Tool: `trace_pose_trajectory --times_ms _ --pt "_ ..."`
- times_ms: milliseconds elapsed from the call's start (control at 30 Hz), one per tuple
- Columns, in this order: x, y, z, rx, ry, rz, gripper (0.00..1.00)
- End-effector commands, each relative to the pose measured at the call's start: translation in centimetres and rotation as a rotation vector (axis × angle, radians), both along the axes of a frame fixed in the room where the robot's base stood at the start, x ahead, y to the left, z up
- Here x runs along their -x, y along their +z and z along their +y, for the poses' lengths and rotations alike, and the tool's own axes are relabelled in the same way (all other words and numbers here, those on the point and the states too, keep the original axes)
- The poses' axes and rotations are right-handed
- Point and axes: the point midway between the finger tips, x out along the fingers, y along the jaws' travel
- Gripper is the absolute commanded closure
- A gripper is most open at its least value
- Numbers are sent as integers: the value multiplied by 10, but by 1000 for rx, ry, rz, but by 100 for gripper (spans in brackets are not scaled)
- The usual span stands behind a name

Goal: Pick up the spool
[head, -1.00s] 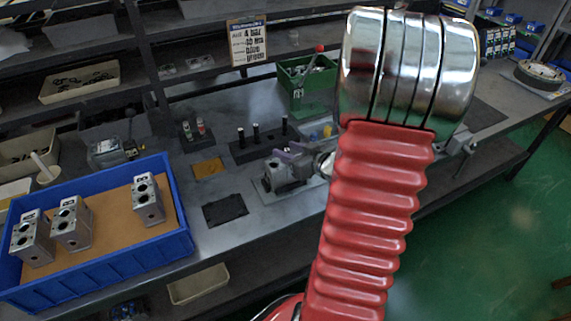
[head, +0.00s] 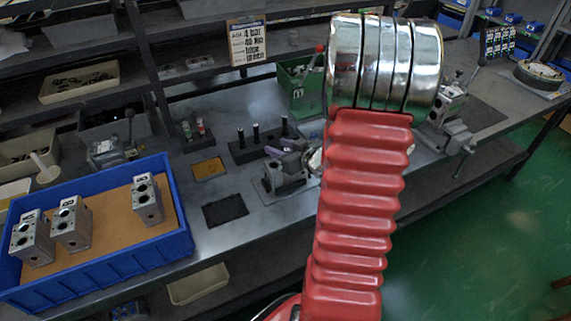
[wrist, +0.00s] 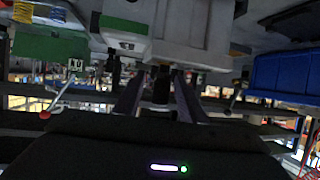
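In the wrist view a dark cylinder, which looks like the spool (wrist: 161,88), shows between the two purple fingers of my gripper (wrist: 158,80). Dark gaps show on both sides of it, so the fingers look open and not closed on it. It meets the pale grey block (wrist: 180,40) in the picture. In the head view my gripper (head: 287,148) is by the grey metal block (head: 285,178) in the middle of the bench. The spool there is hidden or too small to make out. Several black pegs stand in a dark rack (head: 262,147) just behind.
A blue crate (head: 120,263) with 3 valve blocks stands at the left. A green bin (head: 297,92) is behind my arm. A black pad (head: 225,209) and an orange pad (head: 208,169) lie flat. A vise-like fixture (head: 447,130) stands at the right.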

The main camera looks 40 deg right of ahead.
Motion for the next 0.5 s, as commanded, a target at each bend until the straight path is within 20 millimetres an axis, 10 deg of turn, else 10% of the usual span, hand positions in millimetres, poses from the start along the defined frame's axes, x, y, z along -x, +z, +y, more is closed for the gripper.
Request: trace_pose_trajectory --times_ms 500 --pt "0 0 0 0 0 0 99"
